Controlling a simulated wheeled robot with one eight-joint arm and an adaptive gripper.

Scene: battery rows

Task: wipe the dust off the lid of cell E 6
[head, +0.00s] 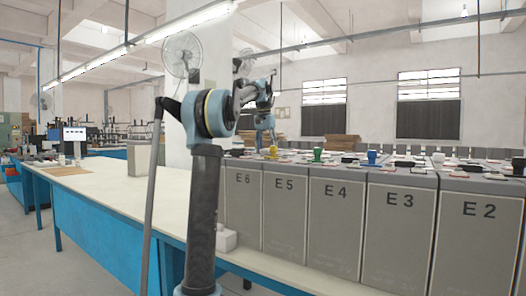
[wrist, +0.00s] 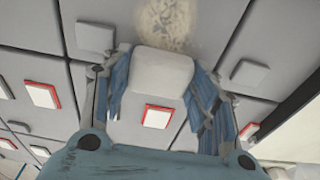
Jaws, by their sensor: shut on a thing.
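Cell E 6 (head: 242,205) is the grey labelled box at the left end of the front row in the head view; its lid is mostly hidden there. My gripper (head: 266,146) hangs over the cell tops near E 6 and E 5. In the wrist view my gripper (wrist: 162,78) has its two blue fingers on either side of a white pad (wrist: 161,73) and is shut on it. A mottled beige patch of dust (wrist: 172,24) lies on a grey lid just beyond the pad. No label shows on that lid. I cannot tell whether the pad touches it.
More cells, such as E 4 (head: 336,215) and E 2 (head: 480,225), run to the right, with coloured caps on top. Raised grey blocks (wrist: 95,38) and red-edged white ones (wrist: 43,95) stand on the lids. A long pale bench (head: 120,192) is mostly clear at left.

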